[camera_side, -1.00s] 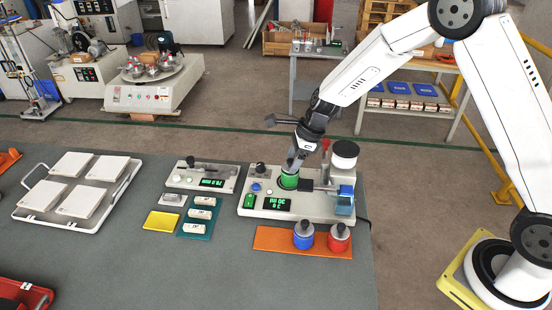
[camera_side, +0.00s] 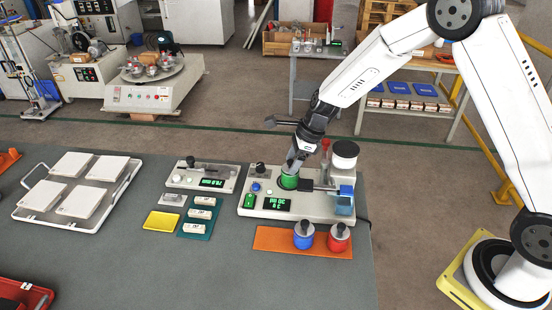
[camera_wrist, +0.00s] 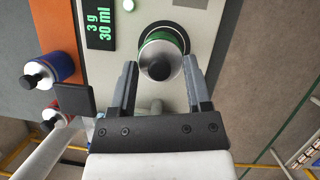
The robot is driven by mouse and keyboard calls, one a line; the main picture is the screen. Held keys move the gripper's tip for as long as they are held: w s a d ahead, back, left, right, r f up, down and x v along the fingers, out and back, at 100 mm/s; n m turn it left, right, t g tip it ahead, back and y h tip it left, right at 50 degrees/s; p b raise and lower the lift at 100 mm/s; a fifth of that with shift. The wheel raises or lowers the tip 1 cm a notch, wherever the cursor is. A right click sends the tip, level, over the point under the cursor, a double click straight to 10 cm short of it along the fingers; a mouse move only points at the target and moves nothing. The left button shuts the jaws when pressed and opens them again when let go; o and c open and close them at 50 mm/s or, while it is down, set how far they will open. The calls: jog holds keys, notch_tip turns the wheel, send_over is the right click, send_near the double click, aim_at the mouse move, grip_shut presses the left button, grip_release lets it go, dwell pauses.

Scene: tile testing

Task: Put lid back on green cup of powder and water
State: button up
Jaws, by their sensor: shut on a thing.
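The green cup (camera_side: 289,182) stands upright in the round place on the white dosing machine (camera_side: 325,212). The cup's green side also shows in the wrist view (camera_wrist: 163,37). Its silver lid (camera_wrist: 162,82) with a black knob (camera_wrist: 158,70) is at the cup's top, between my fingers. My gripper (camera_side: 293,163) is directly above the cup, pointing down, and is shut on the lid. In the wrist view my gripper (camera_wrist: 160,70) has one finger on each side of the lid. I cannot tell whether the lid is fully seated.
Blue (camera_side: 304,235) and red (camera_side: 339,238) lidded cups stand on an orange mat (camera_side: 272,240) in front. A white cylinder (camera_side: 345,154) and blue-topped container (camera_side: 345,200) are close on the right. A scale (camera_side: 203,177) and a tray of tiles (camera_side: 39,220) lie left.

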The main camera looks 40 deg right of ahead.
dwell(0.4)
jog(key=o, duration=1.3)
jog(key=shift+c, duration=0.2)
jog(key=shift+r, duration=0.15)
jog(key=shift+r, duration=3.35)
jog(key=shift+c, duration=0.2)
grip_shut()
jog(key=shift+f, duration=2.5)
